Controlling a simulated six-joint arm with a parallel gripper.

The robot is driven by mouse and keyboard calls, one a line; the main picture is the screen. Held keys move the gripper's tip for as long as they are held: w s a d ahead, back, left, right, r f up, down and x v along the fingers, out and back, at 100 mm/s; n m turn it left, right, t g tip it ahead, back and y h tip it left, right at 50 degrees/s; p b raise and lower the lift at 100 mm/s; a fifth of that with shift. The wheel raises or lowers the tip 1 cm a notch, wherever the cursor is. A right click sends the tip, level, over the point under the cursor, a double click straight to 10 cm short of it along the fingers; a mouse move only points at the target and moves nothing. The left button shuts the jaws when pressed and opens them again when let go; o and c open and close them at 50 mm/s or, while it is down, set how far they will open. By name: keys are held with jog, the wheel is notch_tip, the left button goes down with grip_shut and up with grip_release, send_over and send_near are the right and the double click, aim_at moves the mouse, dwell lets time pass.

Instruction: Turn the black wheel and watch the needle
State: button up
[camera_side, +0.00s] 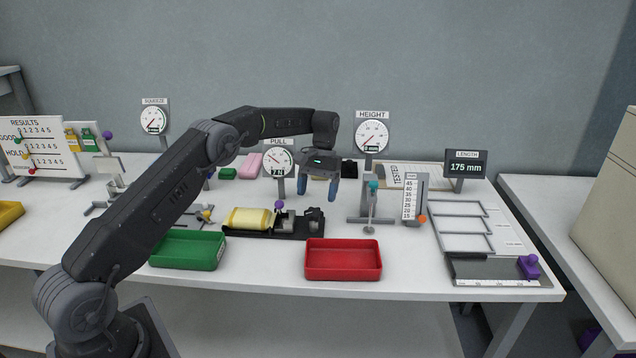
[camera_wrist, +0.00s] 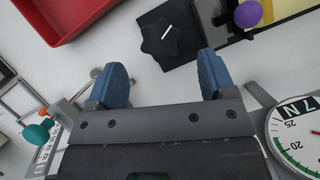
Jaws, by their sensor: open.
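The black wheel (camera_wrist: 160,37) is a lobed knob with a white line on its face, on a black base. It also shows in the side view (camera_side: 314,213) at the right end of the pull rig. My gripper (camera_side: 320,191) is open and empty above the wheel. In the wrist view the wheel lies just beyond and between the fingertips (camera_wrist: 161,72), apart from both. The PULL gauge (camera_side: 278,161) stands behind the rig and shows about 7 N. Its dial (camera_wrist: 296,138) is cut off at the right in the wrist view, with part of a red needle visible.
A yellow pack (camera_side: 248,218) lies on the rig beside a purple knob (camera_side: 279,204). A red tray (camera_side: 343,260) and a green tray (camera_side: 187,250) stand in front. A stand with a teal knob (camera_side: 374,186) is right of my gripper. The HEIGHT gauge (camera_side: 372,134) stands behind.

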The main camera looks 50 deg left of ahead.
jog(key=shift+v, duration=1.55)
jog(key=shift+r, duration=0.1)
jog(key=s+d+r+m+t+y, duration=0.1)
jog(key=s+d+r+t, duration=0.1)
jog(key=s+d+r, duration=0.45)
jog(key=s+d+r+m+t+y, duration=0.1)
jog(key=s+d+r+m+t, duration=0.2)
jog(key=s+r, duration=0.6)
jog(key=s+d+f+t, duration=0.1)
jog(key=s+d+t, duration=0.1)
jog(key=s, duration=0.7)
jog(key=s+d+f+m+t, duration=0.1)
jog(key=s+d, duration=0.3)
jog(key=s, duration=0.6)
jog(key=shift+s+d+f+m+t, duration=0.2)
jog(key=shift+f+m+t, duration=0.1)
jog(key=shift+t, duration=0.5)
